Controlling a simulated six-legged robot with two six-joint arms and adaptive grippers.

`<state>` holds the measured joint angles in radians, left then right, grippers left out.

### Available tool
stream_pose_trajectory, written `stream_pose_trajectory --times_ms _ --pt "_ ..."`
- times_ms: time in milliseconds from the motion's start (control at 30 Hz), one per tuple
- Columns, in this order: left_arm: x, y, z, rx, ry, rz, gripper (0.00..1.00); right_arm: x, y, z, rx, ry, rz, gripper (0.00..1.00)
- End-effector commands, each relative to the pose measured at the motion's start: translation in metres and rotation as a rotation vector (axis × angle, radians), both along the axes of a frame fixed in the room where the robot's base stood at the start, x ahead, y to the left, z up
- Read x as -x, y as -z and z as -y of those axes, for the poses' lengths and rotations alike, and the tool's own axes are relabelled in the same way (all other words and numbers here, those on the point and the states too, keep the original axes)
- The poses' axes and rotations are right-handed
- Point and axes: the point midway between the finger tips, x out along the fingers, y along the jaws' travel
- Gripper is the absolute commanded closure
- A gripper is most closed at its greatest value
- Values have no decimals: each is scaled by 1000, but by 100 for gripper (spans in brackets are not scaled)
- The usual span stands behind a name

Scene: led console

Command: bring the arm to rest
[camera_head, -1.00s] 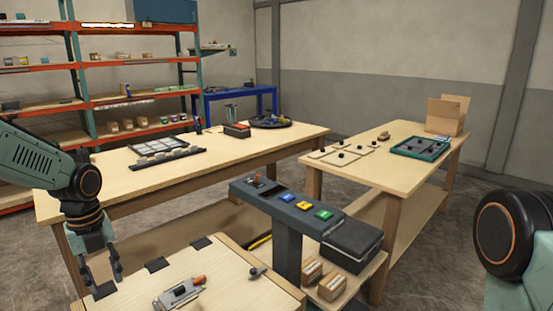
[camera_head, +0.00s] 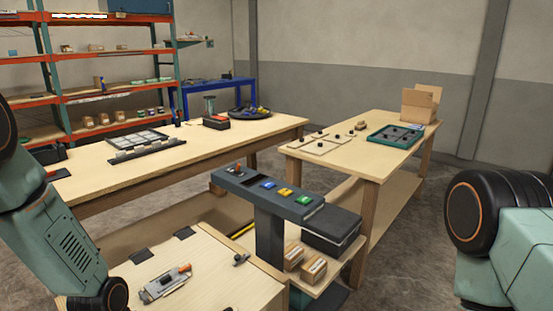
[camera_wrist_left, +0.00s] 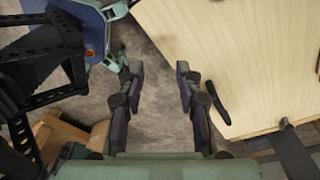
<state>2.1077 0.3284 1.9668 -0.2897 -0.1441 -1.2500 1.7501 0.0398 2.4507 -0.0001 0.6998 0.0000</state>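My left arm (camera_head: 65,245) comes in at the lower left of the head view, and its gripper lies outside that view. In the left wrist view my left gripper (camera_wrist_left: 160,90) is open, with its two fingers apart and grey floor between them. It holds nothing. My right arm (camera_head: 510,235) shows at the right edge of the head view, and its gripper is out of view. The dark console (camera_head: 282,207) stands in the middle, with a blue button (camera_head: 267,184), a yellow button (camera_head: 285,191) and a green button (camera_head: 304,200).
A near wooden table (camera_head: 222,285) carries a grey and orange device (camera_head: 167,282). In the left wrist view, a wooden tabletop (camera_wrist_left: 245,50) is right of my fingers. A long table (camera_head: 215,150) and a right table (camera_head: 370,160) stand behind. Small boxes (camera_head: 313,268) sit under the console.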

Motion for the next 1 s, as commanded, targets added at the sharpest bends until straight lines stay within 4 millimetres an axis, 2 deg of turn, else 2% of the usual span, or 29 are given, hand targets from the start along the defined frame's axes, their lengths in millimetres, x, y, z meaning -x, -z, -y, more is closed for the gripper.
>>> stream_pose_trajectory --times_ms 33,100,300,600,667,1000 --pt "21 14 11 3 -98 -26 65 0 0 0 0 0 0 60" --pt "46 28 22 4 -253 -48 65 0 0 0 0 0 0 60" --pt "120 57 44 -14 -687 -102 65 -1 0 0 0 0 1 60" --pt "206 63 47 -77 -1195 -115 65 0 0 0 0 0 0 60" --pt "220 61 45 -90 -1278 -109 65 0 0 0 0 0 0 60" --pt "216 123 45 -84 -1294 -101 65 -1 62 0 0 0 0 60"
